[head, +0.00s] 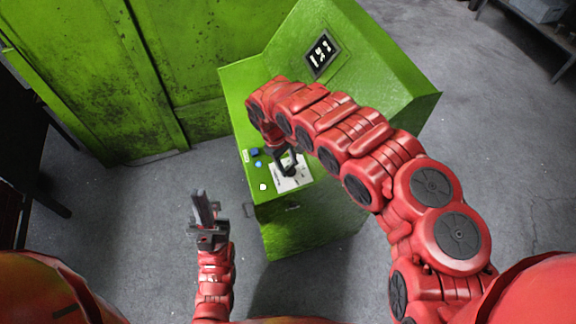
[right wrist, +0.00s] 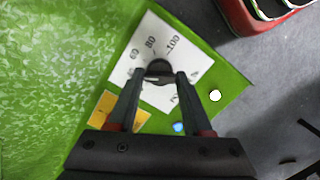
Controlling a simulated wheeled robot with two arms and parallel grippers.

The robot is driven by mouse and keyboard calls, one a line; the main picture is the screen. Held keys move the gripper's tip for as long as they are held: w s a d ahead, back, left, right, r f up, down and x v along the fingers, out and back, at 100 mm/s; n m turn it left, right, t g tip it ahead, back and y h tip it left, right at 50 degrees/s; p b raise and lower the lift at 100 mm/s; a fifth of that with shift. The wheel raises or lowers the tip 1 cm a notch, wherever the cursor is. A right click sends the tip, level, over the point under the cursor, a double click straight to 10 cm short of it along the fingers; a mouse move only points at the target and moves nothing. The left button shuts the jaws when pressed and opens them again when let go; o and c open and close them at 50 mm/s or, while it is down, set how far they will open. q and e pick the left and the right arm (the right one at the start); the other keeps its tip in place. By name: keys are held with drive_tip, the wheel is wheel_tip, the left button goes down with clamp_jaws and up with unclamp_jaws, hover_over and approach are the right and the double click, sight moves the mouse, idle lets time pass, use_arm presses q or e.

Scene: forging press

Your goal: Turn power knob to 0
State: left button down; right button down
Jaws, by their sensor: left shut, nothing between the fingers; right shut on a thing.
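The power knob (right wrist: 159,69) is a dark round knob on a white dial plate (right wrist: 201,65) with printed numbers, 60, 80 and 100 being readable. In the head view the dial plate (head: 303,181) lies on the sloped top of the green console (head: 315,215). My right gripper (right wrist: 160,76) is shut on the knob, one finger on each side. In the head view my right gripper (head: 290,170) covers most of the knob. The knob's exact setting cannot be read. My left gripper (head: 200,203) is shut and empty, left of the console and apart from it.
Beside the dial are a white button (head: 263,187), a light blue button (head: 258,164) and a dark blue one (head: 255,152). A small screen (head: 321,53) is on the console's raised back. Green metal doors (head: 95,75) stand behind. Grey floor right of the console is clear.

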drive_tip(key=n, duration=0.4)
drive_tip(key=shift+n, duration=0.3)
drive_tip(key=n+t, duration=0.1)
drive_tip(key=n, duration=0.4)
drive_tip(key=shift+n, duration=0.4)
drive_tip(key=shift+c, duration=1.6)
unclamp_jaws()
drive_tip(key=b+v, duration=0.1)
drive_tip(key=v, duration=1.6)
drive_tip(key=shift+a, duration=0.3)
drive_tip(key=shift+r, duration=0.1)
